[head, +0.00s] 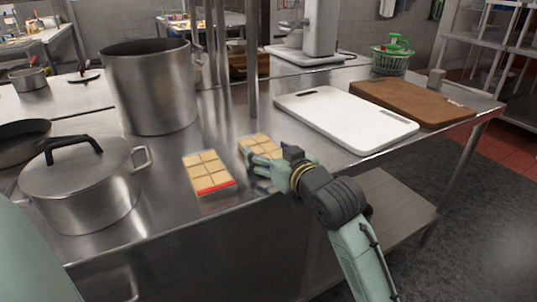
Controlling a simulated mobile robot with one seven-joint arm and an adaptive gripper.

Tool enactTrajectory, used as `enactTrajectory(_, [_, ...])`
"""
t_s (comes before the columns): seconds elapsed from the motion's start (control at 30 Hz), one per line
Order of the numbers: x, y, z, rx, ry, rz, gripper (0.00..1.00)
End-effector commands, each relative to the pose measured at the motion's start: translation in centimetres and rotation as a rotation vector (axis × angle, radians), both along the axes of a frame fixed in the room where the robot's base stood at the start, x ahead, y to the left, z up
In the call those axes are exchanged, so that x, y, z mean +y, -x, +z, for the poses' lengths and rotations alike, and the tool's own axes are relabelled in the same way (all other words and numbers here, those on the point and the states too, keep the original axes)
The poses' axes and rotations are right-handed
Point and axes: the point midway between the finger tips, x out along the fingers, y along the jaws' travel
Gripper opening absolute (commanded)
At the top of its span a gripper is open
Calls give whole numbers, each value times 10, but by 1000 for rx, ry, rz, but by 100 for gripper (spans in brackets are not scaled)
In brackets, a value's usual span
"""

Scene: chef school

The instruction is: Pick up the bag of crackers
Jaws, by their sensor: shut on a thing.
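Two flat packs of square tan crackers show on the steel table. The left pack (207,170) has a red band at its near end and lies flat, apart from my gripper. The right pack of crackers (261,142) is at my gripper (253,161), which reaches in from the right. My gripper is shut on this right pack at its near side. The fingers hide the pack's near part. I cannot tell whether it is lifted off the table.
A lidded pot (85,190) and a tall stockpot (150,88) stand to the left. A white cutting board (345,120) and a brown board (412,101) lie to the right. A table post (252,65) rises just behind the right pack.

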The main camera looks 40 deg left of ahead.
Motion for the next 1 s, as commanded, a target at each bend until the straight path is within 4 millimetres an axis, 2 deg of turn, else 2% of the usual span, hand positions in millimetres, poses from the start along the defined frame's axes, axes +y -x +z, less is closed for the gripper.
enactTrajectory(0.2, [0,0,30,-8,-4,0,43])
enactTrajectory(0.37, [-23,27,30,-7,-7,-1,43])
enactTrajectory(0.53, [-53,63,34,-11,-7,-2,43])
enactTrajectory(0.6, [-57,68,27,-14,-4,-2,43])
enactTrajectory(1.0, [-88,107,36,-12,-6,-2,43])
